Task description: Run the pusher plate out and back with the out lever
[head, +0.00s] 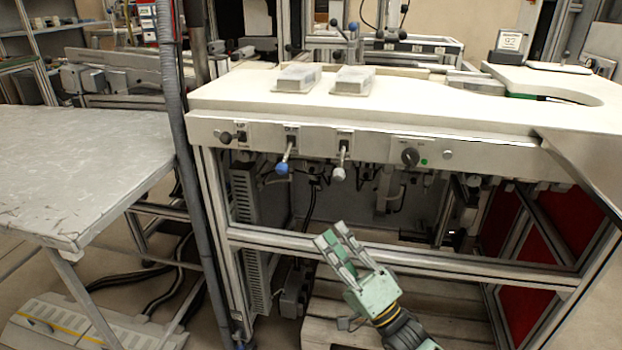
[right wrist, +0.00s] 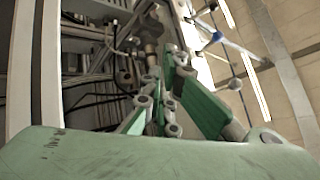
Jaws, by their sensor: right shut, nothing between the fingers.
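Two levers hang from the front panel (head: 470,155) of the white-topped machine. One has a blue ball (head: 282,168), the other a pale grey ball (head: 339,174). Their labels are too small to read, so I cannot tell which is the out lever. Both balls also show in the right wrist view, the blue one (right wrist: 216,38) above the grey one (right wrist: 235,84). My right gripper (head: 331,235) is shut and empty, below and apart from both levers. I cannot make out the pusher plate. My left gripper is not in view.
A small dark-knobbed control (head: 226,138) is left of the levers, a black rotary knob (head: 410,157) and a green button (head: 424,162) right. A frame rail (head: 450,260) crosses behind my right gripper. Two pale boxes (head: 297,78) (head: 353,80) lie on the top. A grey table (head: 75,165) stands left.

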